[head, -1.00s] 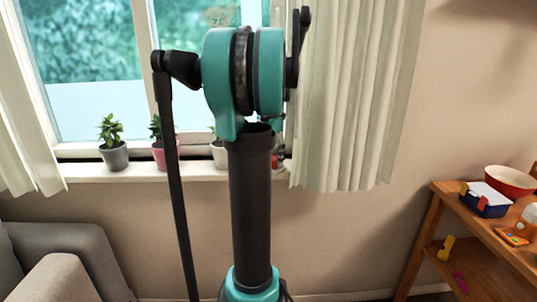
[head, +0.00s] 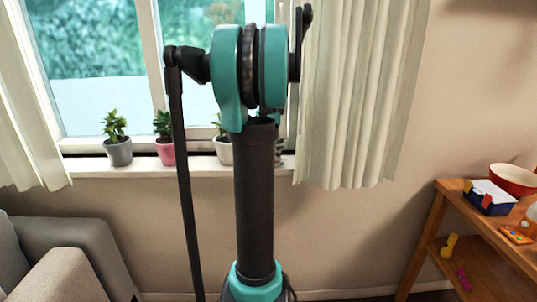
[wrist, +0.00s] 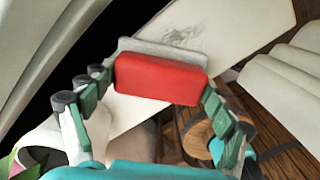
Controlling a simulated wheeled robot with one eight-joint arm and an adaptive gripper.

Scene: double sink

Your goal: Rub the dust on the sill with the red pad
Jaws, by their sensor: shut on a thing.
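The red pad (wrist: 160,79), a block with a pale grey layer along its far side, is between the fingers of my gripper (wrist: 162,85) in the wrist view. My gripper is shut on it. The white sill (wrist: 225,22) runs behind the pad, with the dust (wrist: 183,36) as a dark smudgy patch just past the pad's grey edge. I cannot tell whether the pad touches the sill. In the head view the sill (head: 200,167) runs under the window; my arm hides the pad and most of my gripper there.
A grey pot (head: 118,152), a pink pot (head: 166,152) and a white pot (head: 224,151) with plants stand on the sill. A curtain (head: 350,100) hangs at the sill's right end. A sofa (head: 60,260) is at lower left, a wooden shelf (head: 440,210) at right.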

